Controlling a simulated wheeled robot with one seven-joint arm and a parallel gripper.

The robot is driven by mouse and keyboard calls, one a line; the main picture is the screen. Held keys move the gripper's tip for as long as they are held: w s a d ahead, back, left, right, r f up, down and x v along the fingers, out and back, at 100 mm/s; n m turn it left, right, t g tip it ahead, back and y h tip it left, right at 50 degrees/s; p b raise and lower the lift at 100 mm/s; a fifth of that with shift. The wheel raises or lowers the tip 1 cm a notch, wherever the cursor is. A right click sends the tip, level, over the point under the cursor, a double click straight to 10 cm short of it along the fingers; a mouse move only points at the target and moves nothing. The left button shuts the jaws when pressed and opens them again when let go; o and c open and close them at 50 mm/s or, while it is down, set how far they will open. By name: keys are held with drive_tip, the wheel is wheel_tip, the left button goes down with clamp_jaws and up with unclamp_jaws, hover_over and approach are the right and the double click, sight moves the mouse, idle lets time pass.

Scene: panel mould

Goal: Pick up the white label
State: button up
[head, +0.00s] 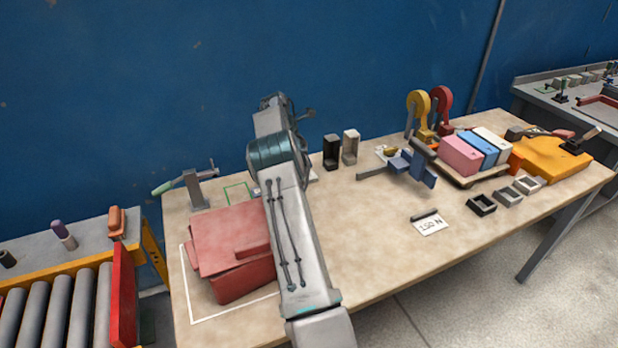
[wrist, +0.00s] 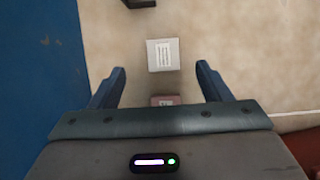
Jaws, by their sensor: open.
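A white label (wrist: 163,55), a small square with printed lines, lies on the table in the wrist view. It lies between and slightly beyond the tips of my gripper (wrist: 161,66), whose blue fingers are apart and touch nothing visible. A reddish-brown label (wrist: 162,101) with a pale mark lies nearer my palm, partly hidden by it. In the head view my arm hides the gripper and most of this area; only a pale edge (head: 313,175) shows right of the arm.
A red mould (head: 231,240) sits inside a white outline left of my arm. Two small upright holders, one black (head: 331,152) and one grey (head: 350,147), stand right of my arm. A blue-grey clamp (head: 412,166) stands further right. The table's front middle is clear.

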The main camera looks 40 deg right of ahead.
drive_tip(key=x, duration=0.2)
drive_tip(key=shift+d+f, duration=0.2)
drive_tip(key=shift+f, duration=0.1)
drive_tip(key=x, duration=0.2)
drive_tip(key=p+x, duration=0.1)
drive_tip(key=x, duration=0.1)
drive_tip(key=shift+s+a+f, duration=0.2)
drive_tip(key=shift+a+f, duration=0.05)
drive_tip(key=shift+a, duration=0.1)
drive_tip(key=shift+d+f, duration=0.2)
drive_tip(key=shift+f, duration=0.25)
drive_tip(key=c, duration=1.1)
